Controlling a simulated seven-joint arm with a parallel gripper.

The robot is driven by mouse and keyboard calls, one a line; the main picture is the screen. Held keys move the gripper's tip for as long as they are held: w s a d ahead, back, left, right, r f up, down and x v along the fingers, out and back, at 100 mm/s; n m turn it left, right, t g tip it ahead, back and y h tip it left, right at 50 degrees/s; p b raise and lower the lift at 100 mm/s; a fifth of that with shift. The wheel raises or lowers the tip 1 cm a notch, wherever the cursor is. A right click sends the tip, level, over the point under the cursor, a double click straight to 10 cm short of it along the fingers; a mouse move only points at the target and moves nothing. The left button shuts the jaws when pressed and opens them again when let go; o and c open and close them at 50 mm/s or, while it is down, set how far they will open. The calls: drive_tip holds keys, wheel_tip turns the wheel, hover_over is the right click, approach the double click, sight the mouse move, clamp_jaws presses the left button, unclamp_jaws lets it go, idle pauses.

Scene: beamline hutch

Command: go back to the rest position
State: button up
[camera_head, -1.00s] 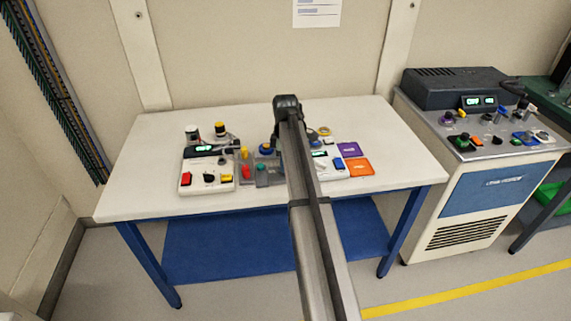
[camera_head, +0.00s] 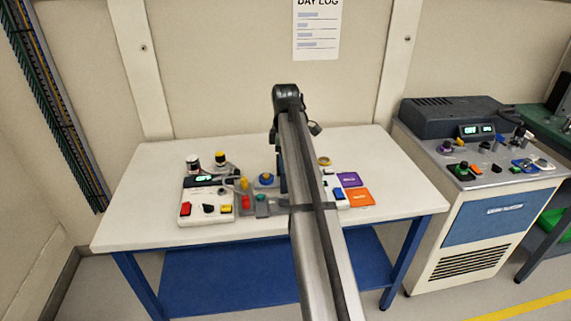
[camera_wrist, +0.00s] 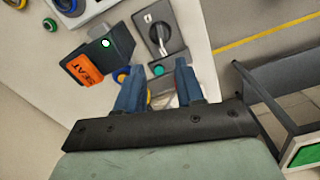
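My gripper (camera_wrist: 160,88) shows in the wrist view as two blue fingers standing apart, with no held object visible between them. Past the fingers are a dark box with an orange SEAT label (camera_wrist: 86,68) and a grey plate with a rotary switch (camera_wrist: 160,36). In the head view my arm reaches from the bottom edge up over the white table (camera_head: 150,152). The arm hides part of the table's middle, and the fingers cannot be made out clearly there.
A white control box with coloured buttons (camera_head: 206,205) stands left of my arm. Purple (camera_head: 349,179) and orange (camera_head: 360,197) pieces lie to its right. A console cabinet (camera_head: 480,190) stands right of the table. A day log sheet (camera_head: 317,30) hangs on the wall.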

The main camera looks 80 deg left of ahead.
idle(0.4)
